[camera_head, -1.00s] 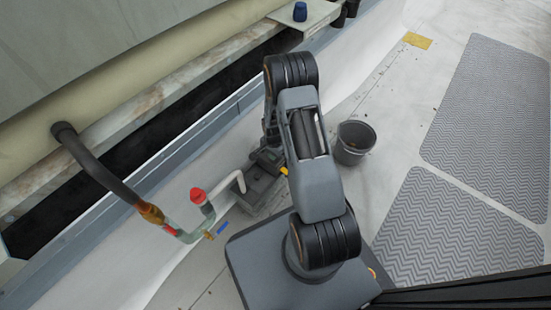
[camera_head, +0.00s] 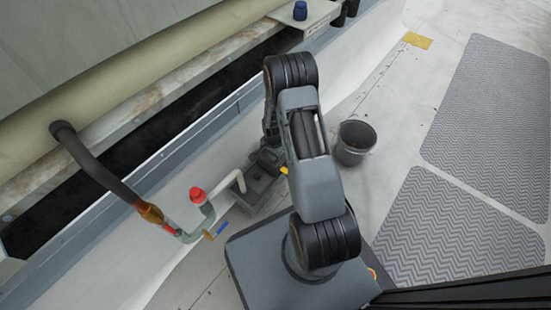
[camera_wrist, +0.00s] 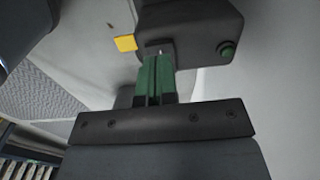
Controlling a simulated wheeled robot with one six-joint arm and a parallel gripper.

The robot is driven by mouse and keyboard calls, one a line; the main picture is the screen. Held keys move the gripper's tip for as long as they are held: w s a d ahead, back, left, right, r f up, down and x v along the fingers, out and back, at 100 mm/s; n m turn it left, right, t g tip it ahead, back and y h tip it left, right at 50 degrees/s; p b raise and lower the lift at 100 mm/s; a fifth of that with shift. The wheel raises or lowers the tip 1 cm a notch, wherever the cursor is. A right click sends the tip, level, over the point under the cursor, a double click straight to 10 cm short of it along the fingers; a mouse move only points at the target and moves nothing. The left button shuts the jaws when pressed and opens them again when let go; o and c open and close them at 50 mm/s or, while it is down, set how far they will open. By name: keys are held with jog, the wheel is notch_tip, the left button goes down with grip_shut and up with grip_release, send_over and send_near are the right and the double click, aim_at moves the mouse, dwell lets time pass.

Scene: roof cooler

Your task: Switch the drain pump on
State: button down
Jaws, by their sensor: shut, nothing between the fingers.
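The dark grey pump box (camera_wrist: 185,28) fills the top of the wrist view. A green round button (camera_wrist: 227,50) is on its right side, and a yellow tag (camera_wrist: 125,43) is at its left edge. My gripper (camera_wrist: 156,62) has its green fingers shut and empty, with the tips at the box's near face. A small pale piece shows by the tips; I cannot tell whether it is a switch lever or whether they touch it. In the head view the pump's grey base (camera_head: 257,190) stands on the floor, partly hidden by my arm.
A dark bucket (camera_head: 355,142) stands right of the arm. Left are a hose (camera_head: 100,172) and pipework with a red cap (camera_head: 197,195) and blue handle (camera_head: 222,228). Patterned mats (camera_head: 455,235) lie right. A blue object (camera_head: 300,11) sits on the ledge.

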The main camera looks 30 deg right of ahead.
jog(key=shift+f+b, duration=0.7)
jog(key=shift+f, duration=0.3)
jog(key=shift+r, duration=0.1)
dwell(0.3)
jog(key=shift+r+p, duration=2.7)
jog(key=shift+r, duration=0.75)
jog(key=shift+r, duration=0.35)
jog(key=s+a+r+n+t+p, duration=0.1)
jog(key=a+r+n+p, duration=0.2)
jog(key=r+p, duration=1.15)
jog(key=s+a+r+n+t+p, duration=0.1)
jog(key=s+a+r+n+p, duration=0.2)
jog(key=r, duration=2.2)
jog(key=s+a+r+n+p, duration=0.1)
jog(key=s+r+p, duration=0.3)
jog(key=r, duration=0.5)
jog(key=s+a+r+n+t+p, duration=0.1)
jog(key=s+r+n+p, duration=0.2)
jog(key=r+p, duration=0.4)
jog(key=s+a+r+n+p, duration=0.2)
jog(key=s+r+p, duration=0.3)
jog(key=r, duration=0.7)
jog(key=shift+r+n+t+p, duration=0.3)
jog(key=shift+n+p, duration=0.2)
jog(key=shift+p, duration=0.3)
